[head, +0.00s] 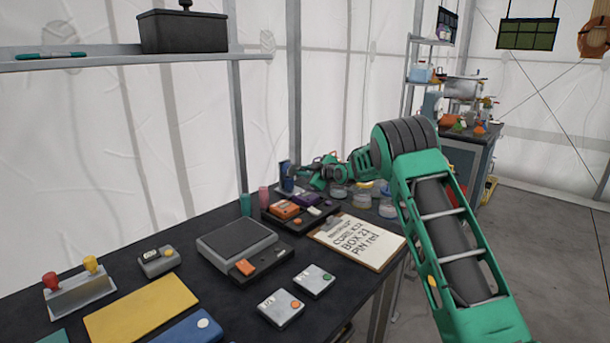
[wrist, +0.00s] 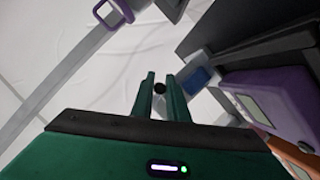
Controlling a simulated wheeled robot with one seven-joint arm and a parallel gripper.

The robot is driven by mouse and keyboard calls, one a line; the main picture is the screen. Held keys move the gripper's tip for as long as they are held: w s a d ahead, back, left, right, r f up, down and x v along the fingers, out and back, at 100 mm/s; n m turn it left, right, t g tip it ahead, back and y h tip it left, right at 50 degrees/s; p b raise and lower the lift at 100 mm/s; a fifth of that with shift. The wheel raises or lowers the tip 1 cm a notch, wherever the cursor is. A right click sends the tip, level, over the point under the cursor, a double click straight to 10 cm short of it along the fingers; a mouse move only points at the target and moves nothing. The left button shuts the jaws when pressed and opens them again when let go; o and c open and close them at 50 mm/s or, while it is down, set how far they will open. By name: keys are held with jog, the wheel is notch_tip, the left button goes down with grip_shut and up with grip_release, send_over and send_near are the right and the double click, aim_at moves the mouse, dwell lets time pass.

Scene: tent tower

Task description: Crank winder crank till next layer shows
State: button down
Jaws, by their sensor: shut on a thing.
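My gripper (head: 296,171) reaches over the far end of the dark workbench in the head view. In the wrist view, my gripper (wrist: 160,86) has its two green fingers close together, shut on a small dark round knob (wrist: 160,88), which looks like the crank's handle. A dark blue upright piece (head: 285,178) stands at the fingertips in the head view and may be part of the winder. A grey piece with a blue face (wrist: 200,76) lies just right of the fingers in the wrist view. The rest of the crank and any layer are hidden or too small to tell.
A dark tray with an orange device (head: 284,210) and a purple box (head: 307,200) sits just below my gripper. A clipboard (head: 358,240) lies to the right, with several jars behind it. A pink cylinder (head: 263,195) and a green cylinder (head: 245,204) stand left.

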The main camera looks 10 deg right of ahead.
jog(key=shift+f+m+g+y, duration=0.35)
jog(key=shift+m+g+y, duration=0.2)
jog(key=shift+m, duration=0.35)
jog(key=shift+s+a+f+m+g, duration=0.2)
jog(key=shift+f+m+g, duration=0.1)
jog(key=shift+m, duration=0.4)
jog(key=shift+y, duration=0.35)
jog(key=c, duration=2)
grip_release()
jog(key=v, duration=1)
jog(key=shift+s+d+r, duration=0.1)
jog(key=shift+s, duration=0.1)
